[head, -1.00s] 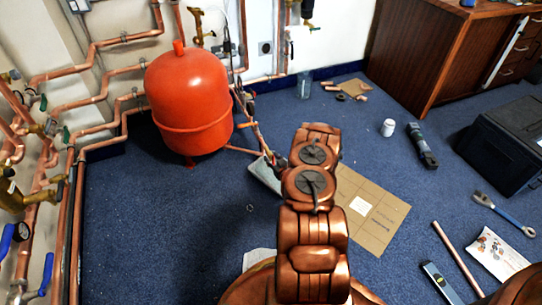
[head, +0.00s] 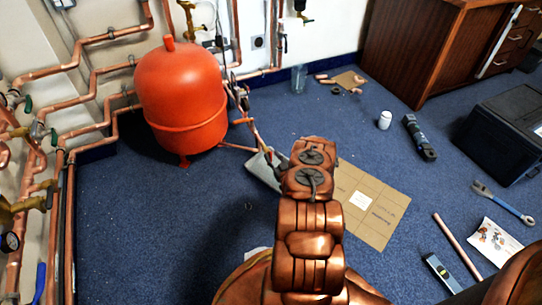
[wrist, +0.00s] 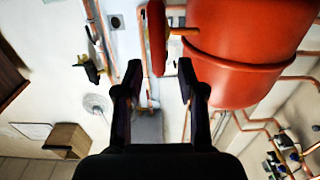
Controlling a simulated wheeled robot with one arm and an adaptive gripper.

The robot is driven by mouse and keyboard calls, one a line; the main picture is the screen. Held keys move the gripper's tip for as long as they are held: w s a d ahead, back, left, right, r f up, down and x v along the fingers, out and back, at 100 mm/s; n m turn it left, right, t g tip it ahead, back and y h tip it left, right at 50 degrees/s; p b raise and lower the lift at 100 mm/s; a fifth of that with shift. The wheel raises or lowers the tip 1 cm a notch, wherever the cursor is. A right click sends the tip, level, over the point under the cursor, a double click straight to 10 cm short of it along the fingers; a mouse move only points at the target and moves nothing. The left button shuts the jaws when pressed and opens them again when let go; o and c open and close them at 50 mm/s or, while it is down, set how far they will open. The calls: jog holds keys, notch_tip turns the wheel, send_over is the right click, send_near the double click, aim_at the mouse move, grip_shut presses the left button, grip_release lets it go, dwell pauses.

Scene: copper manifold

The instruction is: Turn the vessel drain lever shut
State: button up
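The red vessel (head: 182,95) stands on the floor at the left in the head view. It fills the upper right of the wrist view (wrist: 245,60). Pipework with dark valve parts (head: 238,93) runs down its right side. A red elongated part (wrist: 156,38) shows in the wrist view, just beyond the fingertips and left of the vessel. It may be the drain lever, but I cannot tell for certain. My gripper (wrist: 158,66) is open, with nothing between its fingers.
Copper pipes (head: 85,72) line the left wall. Cardboard (head: 375,212) lies on the blue carpet right of my arm. A black case (head: 500,130), a wooden cabinet (head: 425,50) and loose tools stand or lie at the right. The carpet left of my arm is mostly clear.

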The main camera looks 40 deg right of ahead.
jog(key=shift+x, duration=1.3)
jog(key=shift+s, duration=0.1)
grip_shut()
